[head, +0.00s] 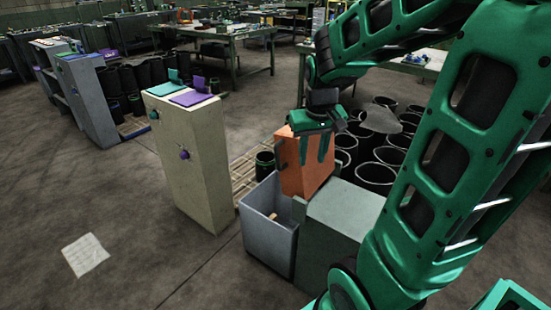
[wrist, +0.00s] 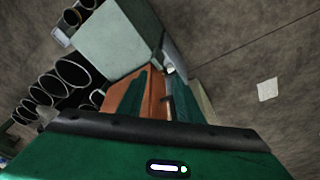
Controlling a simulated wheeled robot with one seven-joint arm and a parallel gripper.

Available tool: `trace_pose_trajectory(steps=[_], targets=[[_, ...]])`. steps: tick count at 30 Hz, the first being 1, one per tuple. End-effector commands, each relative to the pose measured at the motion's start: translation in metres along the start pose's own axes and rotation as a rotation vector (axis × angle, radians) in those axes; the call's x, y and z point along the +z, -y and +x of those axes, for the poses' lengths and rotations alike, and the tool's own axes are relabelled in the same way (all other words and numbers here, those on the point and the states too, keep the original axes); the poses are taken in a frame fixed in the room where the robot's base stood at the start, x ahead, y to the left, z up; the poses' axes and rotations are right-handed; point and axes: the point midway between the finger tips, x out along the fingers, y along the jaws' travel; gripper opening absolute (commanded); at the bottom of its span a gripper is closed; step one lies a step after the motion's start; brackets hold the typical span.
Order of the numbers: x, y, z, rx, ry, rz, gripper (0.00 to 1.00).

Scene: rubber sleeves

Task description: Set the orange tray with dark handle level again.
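The orange tray (head: 296,180) is tilted, not level, and looks like an orange box beside the top of the grey-green cabinet (head: 345,208). Its dark handle (head: 281,153) shows on its left side. My gripper (head: 317,160) points down in front of the tray's upper part, its green fingers apart with orange showing between them. In the wrist view, the tray (wrist: 153,96) lies between and beyond the fingers of my gripper (wrist: 158,88), with the dark handle near the right finger. I cannot tell whether the fingers touch the tray. What supports its underside is hidden.
An open grey bin (head: 268,238) stands left of the cabinet with a small pale item inside. A tall beige cabinet (head: 193,165) with teal and purple trays stands further left. Several black sleeves (head: 378,178) stand behind. A paper sheet (head: 85,255) lies on open floor.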

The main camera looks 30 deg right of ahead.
Motion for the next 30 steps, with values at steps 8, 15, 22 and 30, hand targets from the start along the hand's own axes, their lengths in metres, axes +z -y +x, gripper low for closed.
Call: trace_pose_trajectory(steps=[8, 15, 22, 30], targets=[[-0.105, 0.048, 0.039, 0.002, -0.144, -0.123, 0.33], [-0.131, 0.063, 0.054, -0.001, -0.186, -0.154, 0.33], [-0.136, 0.062, 0.082, -0.001, -0.183, -0.153, 0.33], [-0.144, 0.062, 0.127, -0.001, -0.183, -0.152, 0.33]])
